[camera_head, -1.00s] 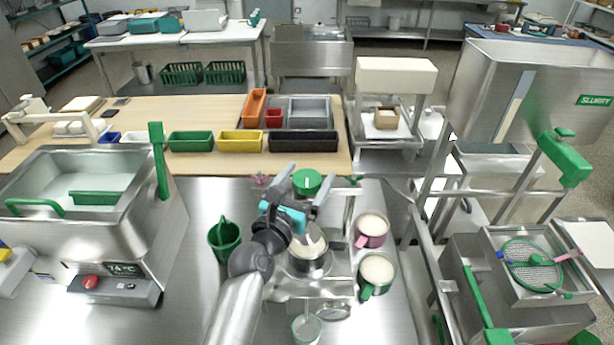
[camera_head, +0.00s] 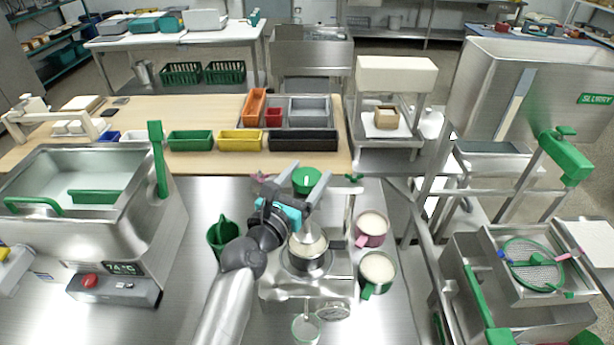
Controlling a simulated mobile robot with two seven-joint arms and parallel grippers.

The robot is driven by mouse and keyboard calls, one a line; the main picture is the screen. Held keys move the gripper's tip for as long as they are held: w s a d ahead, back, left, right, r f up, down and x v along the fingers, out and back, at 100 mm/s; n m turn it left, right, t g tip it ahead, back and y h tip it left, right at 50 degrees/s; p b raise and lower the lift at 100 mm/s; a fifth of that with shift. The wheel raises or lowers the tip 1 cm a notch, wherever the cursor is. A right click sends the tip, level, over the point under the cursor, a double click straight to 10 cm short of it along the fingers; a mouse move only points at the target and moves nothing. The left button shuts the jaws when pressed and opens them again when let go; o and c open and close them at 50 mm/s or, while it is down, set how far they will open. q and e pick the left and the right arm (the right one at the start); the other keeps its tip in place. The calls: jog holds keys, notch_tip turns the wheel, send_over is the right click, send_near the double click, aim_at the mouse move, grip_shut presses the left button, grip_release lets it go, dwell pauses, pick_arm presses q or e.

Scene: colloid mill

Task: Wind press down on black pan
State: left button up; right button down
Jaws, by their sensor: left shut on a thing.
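My left gripper (camera_head: 304,178) reaches in from the lower left over the small steel press (camera_head: 278,287) at the table's middle. Its two grey fingers lie on either side of a round green knob (camera_head: 307,181) and are shut on it. Below the gripper, a dark-sided pan (camera_head: 309,264) with pale contents sits on the press's base. The gripper and wrist hide much of the press's upper part, so I cannot tell the gap between the pressing part and the pan. My right gripper is out of view.
Two pans with pale contents, one with a pink handle (camera_head: 371,228) and one with a green handle (camera_head: 376,272), stand close right of the press. A green jug (camera_head: 223,237) stands left of my arm. A clear cup (camera_head: 305,328) stands in front.

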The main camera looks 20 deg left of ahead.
pick_arm(q)
jog(key=m+g+h+b, duration=0.2)
jog(key=m+h+b, duration=0.1)
jog(key=h, duration=0.1)
jog(key=m+g+h+b, duration=0.2)
jog(key=m+h+b, duration=0.1)
jog(key=h+b, duration=0.1)
jog(key=shift+w+a+f+h, duration=0.1)
jog(key=shift+f+h, duration=0.05)
jog(key=shift+h, duration=0.25)
jog(key=m+g+h+b, duration=0.1)
jog(key=m+g+h, duration=0.1)
jog(key=g, duration=0.1)
jog(key=shift+m+b, duration=0.3)
jog(key=shift+b, duration=0.1)
jog(key=shift+m+g+h+b, duration=0.4)
jog(key=shift+m+g+h, duration=0.4)
jog(key=shift+g, duration=0.4)
jog(key=o, duration=1.3)
jog(key=b+v, duration=0.1)
jog(key=v, duration=1.4)
